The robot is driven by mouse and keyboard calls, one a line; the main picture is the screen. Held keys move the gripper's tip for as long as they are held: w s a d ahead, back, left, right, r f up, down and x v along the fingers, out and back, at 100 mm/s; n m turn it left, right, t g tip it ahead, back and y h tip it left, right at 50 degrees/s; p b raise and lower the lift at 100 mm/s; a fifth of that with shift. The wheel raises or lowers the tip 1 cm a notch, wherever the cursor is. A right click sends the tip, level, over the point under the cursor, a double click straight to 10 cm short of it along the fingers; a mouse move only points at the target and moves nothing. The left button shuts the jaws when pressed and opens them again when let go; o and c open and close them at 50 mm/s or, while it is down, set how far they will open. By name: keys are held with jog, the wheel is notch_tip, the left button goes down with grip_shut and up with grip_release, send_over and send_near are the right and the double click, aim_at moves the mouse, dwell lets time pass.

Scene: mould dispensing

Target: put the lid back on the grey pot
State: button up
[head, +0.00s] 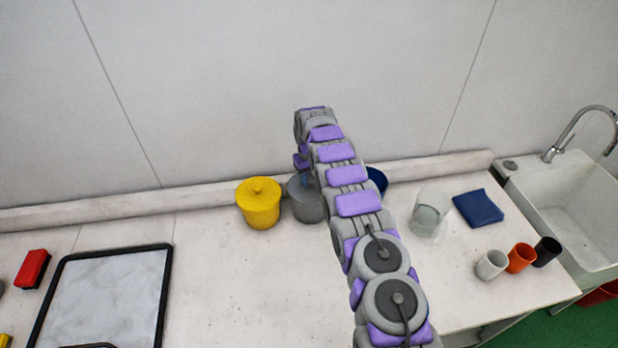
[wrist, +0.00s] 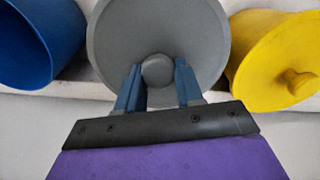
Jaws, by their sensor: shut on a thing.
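The grey pot (head: 307,205) stands at the back of the bench in the head view, partly hidden behind my arm. The grey lid (wrist: 115,35) fills the upper middle of the wrist view, with a round knob (wrist: 158,70) facing me. My gripper (wrist: 157,80) has its two blue fingers on either side of the knob and is shut on it. The lid is at the pot's place; I cannot tell whether it is seated or held just above the rim.
A lidded yellow pot (head: 258,207) stands close left of the grey pot, and an open blue pot (head: 378,180) to its right. Further right are a clear container (head: 428,215), a blue cloth (head: 478,208), several cups and a sink (head: 575,205). A black-framed tray (head: 165,290) lies left.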

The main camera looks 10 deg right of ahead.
jog(key=o, duration=1.1)
jog(key=shift+o, duration=0.3)
jog(key=o, duration=0.4)
jog(key=shift+r, duration=0.1)
jog(key=shift+r+p, duration=1.15)
jog(key=shift+r, duration=2.25)
jog(key=shift+c, duration=0.2)
